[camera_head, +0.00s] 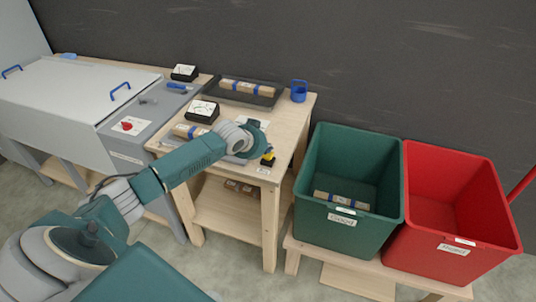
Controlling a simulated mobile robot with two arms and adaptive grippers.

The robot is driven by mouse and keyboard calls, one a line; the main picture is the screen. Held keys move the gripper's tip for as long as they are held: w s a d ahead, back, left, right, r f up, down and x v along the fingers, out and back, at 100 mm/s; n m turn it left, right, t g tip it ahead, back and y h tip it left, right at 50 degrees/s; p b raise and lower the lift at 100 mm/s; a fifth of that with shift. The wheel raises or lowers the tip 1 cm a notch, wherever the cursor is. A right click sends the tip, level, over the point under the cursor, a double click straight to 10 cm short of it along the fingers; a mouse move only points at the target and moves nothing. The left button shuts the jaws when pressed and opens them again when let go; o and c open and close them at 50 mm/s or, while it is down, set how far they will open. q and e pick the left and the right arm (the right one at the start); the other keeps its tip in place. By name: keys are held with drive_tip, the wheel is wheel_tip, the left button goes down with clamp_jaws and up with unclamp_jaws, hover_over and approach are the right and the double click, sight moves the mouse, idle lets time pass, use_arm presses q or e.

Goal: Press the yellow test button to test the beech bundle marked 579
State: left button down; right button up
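My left gripper (264,152) reaches over the front right of the wooden table, its fingers hidden or too small to tell open or shut. The yellow test button (268,158) shows right beside the gripper's end; I cannot tell whether they touch. A wooden bundle with blue bands (188,131) lies on the table behind my arm, partly covered by it. A meter with a white dial (202,110) stands behind that bundle. No number is legible, so I cannot tell which bundle is 579. My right gripper is not in view.
A dark tray (275,101) holds more banded wood, beside a blue holder (298,91). A green crate (352,142) with a bundle inside and a red crate (455,190) stand right. A grey machine (70,92) stands left. More bundles (240,187) lie on the lower shelf.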

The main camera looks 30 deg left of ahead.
sight(267, 155)
use_arm(q)
drive_tip(key=shift+s+f+b, duration=0.1)
drive_tip(key=shift+f+b, duration=0.35)
drive_tip(key=shift+f, duration=0.55)
idle(0.7)
drive_tip(key=shift+r, duration=0.1)
drive_tip(key=shift+r+p, duration=1.35)
drive_tip(key=shift+p, duration=0.05)
wheel_tip(267, 155, up, 5)
drive_tip(key=p, duration=0.5)
